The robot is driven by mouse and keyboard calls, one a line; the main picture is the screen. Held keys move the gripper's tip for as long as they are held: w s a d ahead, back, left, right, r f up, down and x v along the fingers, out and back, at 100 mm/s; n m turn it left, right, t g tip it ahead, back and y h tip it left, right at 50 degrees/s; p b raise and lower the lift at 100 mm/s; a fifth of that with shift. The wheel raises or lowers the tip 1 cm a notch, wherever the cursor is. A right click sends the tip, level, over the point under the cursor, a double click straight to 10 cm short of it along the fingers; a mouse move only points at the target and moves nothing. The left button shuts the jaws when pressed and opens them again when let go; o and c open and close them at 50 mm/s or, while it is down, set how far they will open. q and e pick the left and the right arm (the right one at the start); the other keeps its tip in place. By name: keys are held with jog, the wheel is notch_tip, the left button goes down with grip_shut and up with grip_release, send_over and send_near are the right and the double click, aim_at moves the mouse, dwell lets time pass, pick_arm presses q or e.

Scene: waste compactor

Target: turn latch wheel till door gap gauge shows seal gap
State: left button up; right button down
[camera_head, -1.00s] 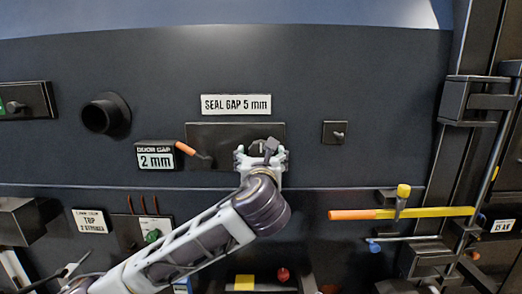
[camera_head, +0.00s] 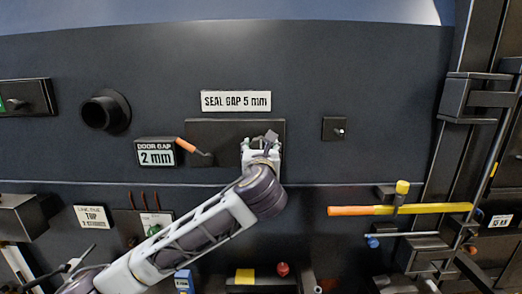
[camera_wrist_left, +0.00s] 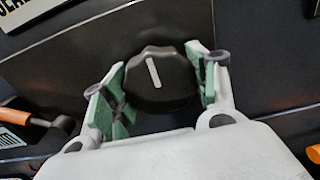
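The latch wheel (camera_wrist_left: 160,82) is a dark scalloped knob with a white pointer line, seen in the left wrist view. The line leans slightly left at its top. My left gripper (camera_head: 261,145) is at the dark plate (camera_head: 222,131); in the left wrist view its green-padded fingers (camera_wrist_left: 160,85) lie against both sides of the wheel. In the head view the gripper mostly hides the wheel. The door gap gauge (camera_head: 156,153) reads 2 mm. The sign (camera_head: 236,101) above the plate reads SEAL GAP 5 mm. My right gripper is out of view.
An orange-handled lever (camera_head: 186,145) stands between gauge and wheel. A small dark switch (camera_head: 335,129) is right of the plate. A long yellow bar with an orange end (camera_head: 350,211) lies lower right. The panel above the sign is clear.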

pick_arm(q)
jog(key=shift+c, duration=1.4)
